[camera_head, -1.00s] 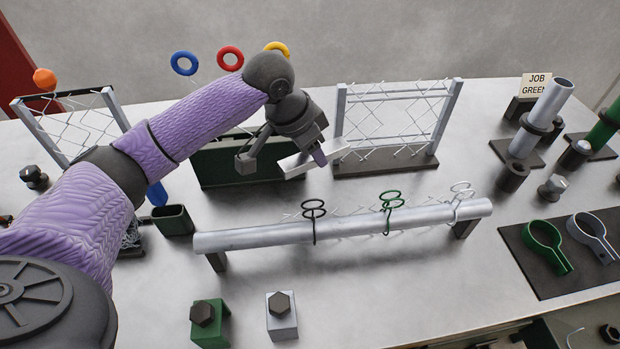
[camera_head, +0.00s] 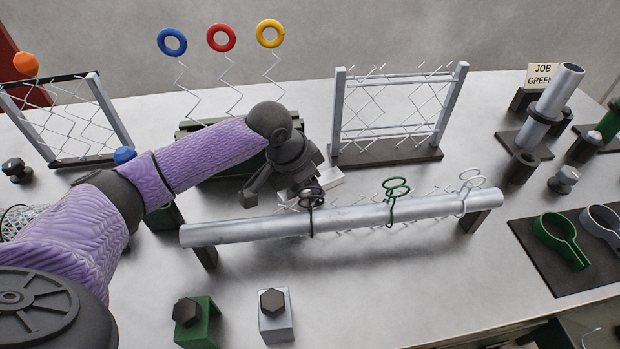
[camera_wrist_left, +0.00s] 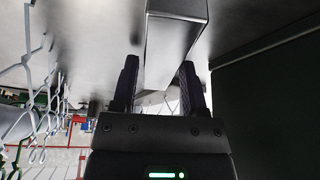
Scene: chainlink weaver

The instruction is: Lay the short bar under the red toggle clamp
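The short bar (camera_head: 326,182) is pale, silvery and square-edged. It sticks out to the right of my left gripper (camera_head: 290,195), behind the long round rail. In the left wrist view the bar (camera_wrist_left: 176,38) runs between the two dark fingers of the left gripper (camera_wrist_left: 160,88), which hold it. The bar is in the air, and its far end leaves the top of that view. I cannot make out a red toggle clamp in the head view. A small red shape (camera_wrist_left: 78,118) shows in the left wrist view, too small to identify. My right gripper is not in view.
The long rail (camera_head: 345,220) with black, green and white wire loops lies just in front of the gripper. A mesh frame (camera_head: 398,103) stands behind right. A green block (camera_head: 197,322) and silver block (camera_head: 276,322) stand in front. Open table lies right of these blocks.

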